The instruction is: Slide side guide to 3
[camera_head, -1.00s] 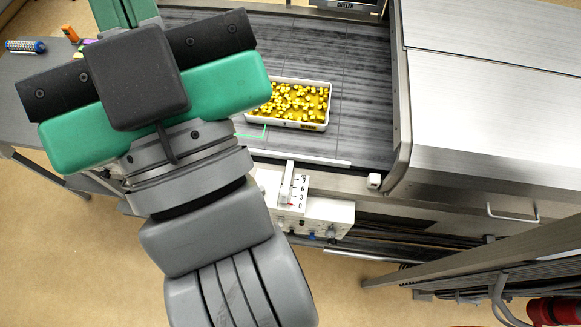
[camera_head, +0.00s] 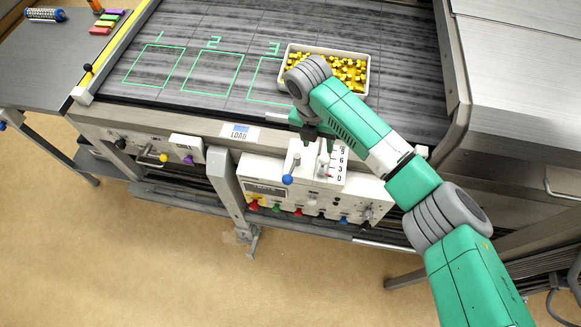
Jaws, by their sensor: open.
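A vertical white scale marked 0, 3, 6 and 9 (camera_head: 340,164) stands on the front control box. A pale upright slider piece (camera_head: 325,163) sits beside it, with a small red mark near the low end; its exact reading is too small to tell. I cannot tell whether this slider is the side guide. A yellow-edged rail (camera_head: 122,45) with a black ball knob runs along the belt's left side. My gripper (camera_head: 318,140) points down over the box, near the top of the scale. Its dark fingers are apart, and I cannot tell whether they touch anything.
A blue-knobbed lever (camera_head: 288,179) juts out just left of the scale. A white tray of yellow pieces (camera_head: 366,70) sits on the dark belt (camera_head: 200,40), partly behind my arm. Green outlines numbered 1, 2 and 3 mark the belt. Several coloured knobs line the box front.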

